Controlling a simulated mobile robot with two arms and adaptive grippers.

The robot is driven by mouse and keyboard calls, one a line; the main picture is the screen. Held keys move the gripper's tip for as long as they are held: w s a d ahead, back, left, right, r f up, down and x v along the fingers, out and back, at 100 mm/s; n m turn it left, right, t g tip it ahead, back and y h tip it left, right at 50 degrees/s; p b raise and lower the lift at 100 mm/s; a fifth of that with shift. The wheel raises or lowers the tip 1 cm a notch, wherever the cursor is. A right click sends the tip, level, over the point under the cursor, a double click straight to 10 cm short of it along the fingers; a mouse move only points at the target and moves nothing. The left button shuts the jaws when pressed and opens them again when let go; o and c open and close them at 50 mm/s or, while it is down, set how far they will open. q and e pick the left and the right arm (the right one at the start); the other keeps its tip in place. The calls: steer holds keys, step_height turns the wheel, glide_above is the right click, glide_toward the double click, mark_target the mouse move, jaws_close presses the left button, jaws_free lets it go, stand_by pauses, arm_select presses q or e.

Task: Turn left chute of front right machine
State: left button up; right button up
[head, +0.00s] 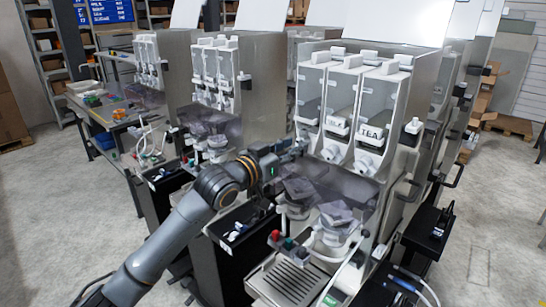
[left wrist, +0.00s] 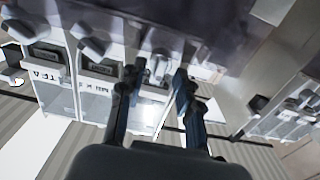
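The front right machine (head: 412,120) has three clear canisters side by side; the middle and right ones carry labels, the right reading TEA. My left gripper (head: 298,147) reaches in from the left at the bottom front of the left canister (head: 309,95). In the head view the gripper hides that canister's left chute. In the left wrist view the left chute (left wrist: 158,64) shows between the two fingertips of the left gripper (left wrist: 160,80). The fingers are apart, one on each side of it; contact cannot be told. The middle chute (left wrist: 92,47) is beside them. My right gripper is not in view.
A second machine (head: 262,90) stands to the left, behind my forearm. A workbench (head: 105,112) is farther left. Floor at the left is clear.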

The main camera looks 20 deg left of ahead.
arm_select(q)
steer(key=v, duration=0.9)
